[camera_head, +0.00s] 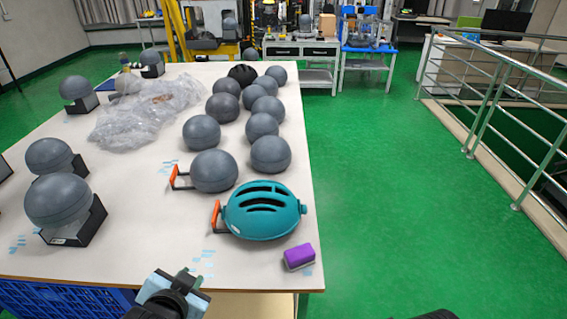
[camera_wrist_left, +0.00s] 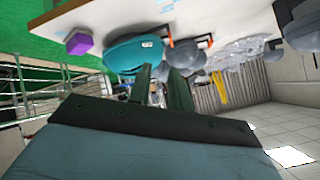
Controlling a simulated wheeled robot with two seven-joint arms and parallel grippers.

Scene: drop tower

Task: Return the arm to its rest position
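My left gripper (camera_head: 172,286) is at the bottom of the head view, by the near edge of the white table (camera_head: 130,215). In the left wrist view its two dark fingers (camera_wrist_left: 160,76) stand apart with a gap between them and nothing held. A teal helmet (camera_head: 262,211) lies on the table ahead and to the right of it. The helmet also shows behind the fingertips in the wrist view (camera_wrist_left: 134,52). My right gripper cannot be made out; only a dark shape, possibly part of my right arm, shows at the bottom edge.
A purple block (camera_head: 299,256) sits at the table's near right corner. Several grey balls stand on the table, some on black stands, beside a clear plastic bag (camera_head: 140,112). A blue crate (camera_head: 60,300) is below the near edge. Green floor (camera_head: 390,190) lies open right of the table, up to a metal railing (camera_head: 478,130).

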